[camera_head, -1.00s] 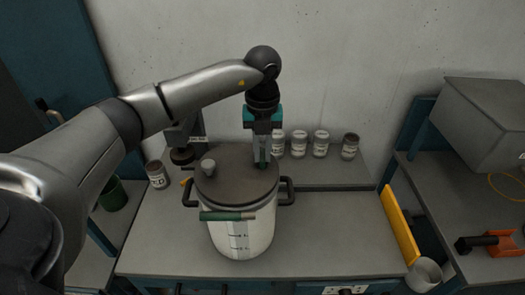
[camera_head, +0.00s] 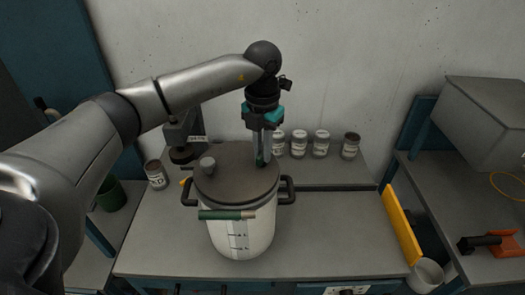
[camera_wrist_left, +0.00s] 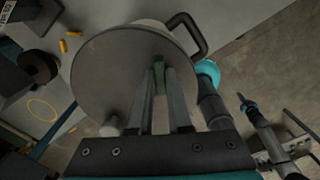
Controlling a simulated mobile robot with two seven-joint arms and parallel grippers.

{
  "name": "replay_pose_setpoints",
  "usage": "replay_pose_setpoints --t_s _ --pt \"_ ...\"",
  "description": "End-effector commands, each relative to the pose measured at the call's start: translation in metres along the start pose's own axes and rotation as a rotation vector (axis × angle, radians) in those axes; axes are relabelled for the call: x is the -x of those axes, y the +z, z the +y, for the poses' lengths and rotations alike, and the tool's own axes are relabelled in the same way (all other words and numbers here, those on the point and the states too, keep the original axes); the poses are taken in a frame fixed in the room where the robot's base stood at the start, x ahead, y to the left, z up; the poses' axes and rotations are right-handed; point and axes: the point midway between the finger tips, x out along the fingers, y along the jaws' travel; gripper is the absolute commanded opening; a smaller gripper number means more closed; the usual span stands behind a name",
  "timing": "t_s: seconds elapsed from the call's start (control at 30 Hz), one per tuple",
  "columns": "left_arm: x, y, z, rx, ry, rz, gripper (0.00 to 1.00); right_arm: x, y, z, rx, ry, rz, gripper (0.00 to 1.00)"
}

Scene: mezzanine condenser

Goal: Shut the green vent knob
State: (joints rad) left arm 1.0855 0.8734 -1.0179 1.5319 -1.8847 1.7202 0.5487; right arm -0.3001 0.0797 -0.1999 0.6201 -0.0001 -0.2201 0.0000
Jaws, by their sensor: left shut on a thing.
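The green vent knob (camera_head: 261,163) sits on the right part of the grey lid (camera_head: 232,182) of a white pot (camera_head: 243,233). In the left wrist view the knob (camera_wrist_left: 160,80) stands between my fingertips near the lid's rim. My left gripper (camera_head: 262,157) comes down from above and is shut on it; the fingers hide part of the knob. My right gripper is not in view.
A grey round knob (camera_head: 208,165) rises from the lid's left side. A green rod (camera_head: 226,214) crosses the pot's front. Black side handle (camera_head: 286,190) juts right. Labelled jars (camera_head: 299,144) stand behind on a shelf. The bench right of the pot is clear.

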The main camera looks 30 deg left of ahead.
Motion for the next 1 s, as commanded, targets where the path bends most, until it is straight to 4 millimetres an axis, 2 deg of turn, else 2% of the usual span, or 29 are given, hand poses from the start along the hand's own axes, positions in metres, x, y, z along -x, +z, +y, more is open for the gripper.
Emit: replay_pose_setpoints --t_s 0.6,1.0 --pt "0.001 0.001 0.0 -0.559 0.002 -0.004 0.0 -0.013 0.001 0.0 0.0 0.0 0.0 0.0" --pt "0.001 0.001 0.0 -0.77 0.001 -0.004 0.0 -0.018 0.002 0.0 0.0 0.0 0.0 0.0"
